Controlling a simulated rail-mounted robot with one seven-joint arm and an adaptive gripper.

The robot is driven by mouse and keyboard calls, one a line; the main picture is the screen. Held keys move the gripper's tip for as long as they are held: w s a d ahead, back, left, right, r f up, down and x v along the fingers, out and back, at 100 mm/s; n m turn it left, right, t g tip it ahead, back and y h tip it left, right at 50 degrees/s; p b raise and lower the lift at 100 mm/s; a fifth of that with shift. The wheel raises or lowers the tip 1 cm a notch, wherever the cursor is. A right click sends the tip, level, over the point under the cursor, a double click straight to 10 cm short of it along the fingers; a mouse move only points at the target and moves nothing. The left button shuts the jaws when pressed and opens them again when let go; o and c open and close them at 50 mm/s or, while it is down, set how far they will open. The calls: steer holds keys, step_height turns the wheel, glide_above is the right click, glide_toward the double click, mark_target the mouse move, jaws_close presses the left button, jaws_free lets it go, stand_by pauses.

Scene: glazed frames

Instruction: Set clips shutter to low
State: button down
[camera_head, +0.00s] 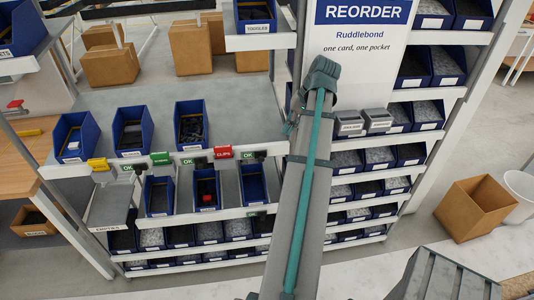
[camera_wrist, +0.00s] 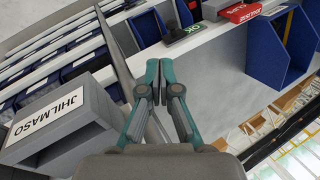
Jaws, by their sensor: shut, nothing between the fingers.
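A red CLIPS tag (camera_head: 223,152) is on the shelf's front rail in the head view. Directly right of it is a shutter reading OK (camera_head: 247,155), with a dark piece at its right end. In the wrist view the red tag (camera_wrist: 240,12) is near the top edge, with the green OK shutter (camera_wrist: 188,31) and its dark knob to its left. My gripper (camera_wrist: 162,72) is shut and empty, its fingertips below the shutter in the wrist picture and not seen touching it.
A grey box labelled JHILMASO (camera_wrist: 60,120) is close on the left in the wrist view. Blue bins (camera_head: 190,122) stand above and below the rail. A white REORDER board (camera_head: 360,40) is behind my arm. A cardboard box (camera_head: 475,208) stands on the floor at right.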

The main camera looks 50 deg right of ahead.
steer(key=shift+f, duration=0.1)
steer(key=p, duration=0.4)
glide_toward(261, 158)
step_height(261, 158, down, 5)
steer(key=shift+w+a+f, duration=0.35)
steer(key=shift+w+f, duration=0.5)
steer(key=shift+f, duration=0.05)
